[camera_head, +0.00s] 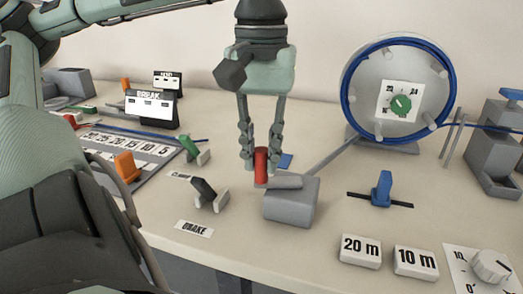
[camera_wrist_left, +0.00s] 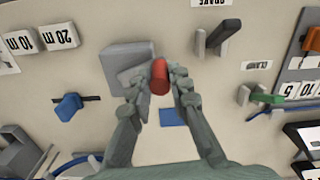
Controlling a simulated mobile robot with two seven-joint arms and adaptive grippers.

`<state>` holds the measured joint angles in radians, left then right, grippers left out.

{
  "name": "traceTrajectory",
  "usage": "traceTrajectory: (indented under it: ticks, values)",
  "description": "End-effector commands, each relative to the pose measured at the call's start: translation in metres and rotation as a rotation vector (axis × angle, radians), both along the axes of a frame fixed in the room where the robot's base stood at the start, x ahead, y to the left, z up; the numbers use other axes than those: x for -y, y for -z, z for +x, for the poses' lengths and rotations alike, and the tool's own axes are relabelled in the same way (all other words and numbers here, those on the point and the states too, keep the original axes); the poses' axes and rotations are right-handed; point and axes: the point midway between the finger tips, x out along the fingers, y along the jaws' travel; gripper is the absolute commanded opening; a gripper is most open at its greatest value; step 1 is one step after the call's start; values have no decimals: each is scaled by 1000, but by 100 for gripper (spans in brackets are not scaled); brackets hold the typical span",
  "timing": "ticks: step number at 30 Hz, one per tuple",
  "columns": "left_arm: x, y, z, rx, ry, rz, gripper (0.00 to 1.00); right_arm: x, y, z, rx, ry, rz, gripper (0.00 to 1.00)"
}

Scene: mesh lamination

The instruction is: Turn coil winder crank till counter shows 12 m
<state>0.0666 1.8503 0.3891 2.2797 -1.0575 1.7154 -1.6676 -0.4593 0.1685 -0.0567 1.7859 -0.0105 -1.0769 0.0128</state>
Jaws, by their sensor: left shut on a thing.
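The crank's red handle (camera_head: 261,166) stands upright at the end of a grey crank arm (camera_head: 285,182) on a grey box (camera_head: 291,203). My left gripper (camera_head: 261,160) comes down from above and is shut on the red handle; the handle also shows between its fingers in the left wrist view (camera_wrist_left: 159,77). The winder reel (camera_head: 358,82), a grey disc with a blue rim, stands behind to the right. A white dial (camera_head: 385,112) with a green pointer sits at its centre; its reading is too small to tell. My right gripper is not in view.
A black brake lever (camera_head: 204,189) and green clamp lever (camera_head: 189,146) stand left of the crank. A blue lever (camera_head: 382,188) and blocks marked 20 m (camera_head: 360,251) and 10 m (camera_head: 416,262) lie right. A dial knob (camera_head: 491,265) sits at the front right.

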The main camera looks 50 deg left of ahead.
Motion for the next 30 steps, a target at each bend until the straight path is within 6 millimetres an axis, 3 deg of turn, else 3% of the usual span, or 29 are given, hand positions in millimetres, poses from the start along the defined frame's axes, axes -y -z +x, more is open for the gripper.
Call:
traceTrajectory:
  ticks: [12,13,18,26,30]
  values:
    - [-1,0,0,1,7,1,0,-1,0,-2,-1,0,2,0]
    - [0,0,1,1,6,1,20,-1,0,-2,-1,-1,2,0]
    - [0,0,0,1,6,1,39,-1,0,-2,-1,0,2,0]
    - [0,0,0,1,6,1,39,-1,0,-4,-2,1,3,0]
    - [-1,-10,1,3,4,1,39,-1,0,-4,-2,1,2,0]
